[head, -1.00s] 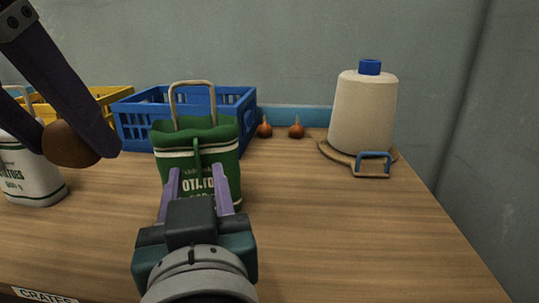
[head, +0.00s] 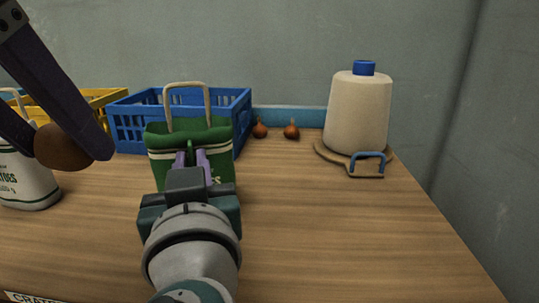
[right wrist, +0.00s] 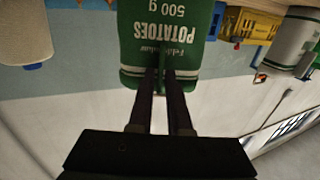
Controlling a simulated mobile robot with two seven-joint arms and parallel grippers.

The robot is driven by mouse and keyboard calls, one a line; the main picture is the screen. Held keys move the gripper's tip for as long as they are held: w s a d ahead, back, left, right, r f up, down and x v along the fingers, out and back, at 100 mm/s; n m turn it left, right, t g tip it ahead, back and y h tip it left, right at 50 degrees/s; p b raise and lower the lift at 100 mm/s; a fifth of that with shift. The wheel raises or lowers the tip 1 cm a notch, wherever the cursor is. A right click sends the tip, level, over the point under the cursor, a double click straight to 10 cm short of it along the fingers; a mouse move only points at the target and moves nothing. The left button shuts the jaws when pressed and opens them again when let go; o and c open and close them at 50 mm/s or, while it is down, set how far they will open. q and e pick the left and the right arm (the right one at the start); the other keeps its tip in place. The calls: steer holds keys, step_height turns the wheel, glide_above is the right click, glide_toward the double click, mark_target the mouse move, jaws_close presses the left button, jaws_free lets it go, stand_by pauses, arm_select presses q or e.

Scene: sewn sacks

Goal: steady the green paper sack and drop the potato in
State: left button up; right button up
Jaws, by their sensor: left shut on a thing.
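The green paper sack (head: 160,172) stands upright on the table with its tan handle raised. It fills the top of the right wrist view (right wrist: 185,30), its potato lettering upside down there. My right gripper (head: 190,158) is at the sack's front, its fingers closed together on the green strip there; the strip shows between the fingertips in the right wrist view (right wrist: 162,80). The brown potato (head: 62,148) is held in my left gripper (head: 70,145), left of the green sack and at about the height of its upper part in the picture. The sack's inside is hidden.
A white sack (head: 28,185) stands at the left, partly behind my left gripper. A blue crate (head: 240,110) is behind the green sack, a yellow crate (head: 95,97) further left. Two onions (head: 291,130) and a large cream spool (head: 358,115) stand right.

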mark_target(214, 134)
jaws_close()
arm_select(q)
steer(key=w+d+r+n, duration=0.1)
steer(key=w+r, duration=0.2)
steer(key=w, duration=0.5)
steer(key=w+d+r+n+y, duration=0.1)
steer(key=w+d+r+n, duration=0.1)
steer(key=w, duration=0.6)
steer(key=shift+r+y, duration=0.3)
steer(key=shift+r, duration=0.3)
steer(key=shift+n, duration=0.4)
steer(key=shift+w+f, duration=0.25)
steer(key=shift+f, duration=1.1)
steer(key=shift+w+f, duration=0.2)
steer(key=shift+f, duration=1.15)
steer(key=shift+d+f, duration=0.1)
steer(key=shift+f, duration=0.05)
steer(key=shift+f, duration=2.15)
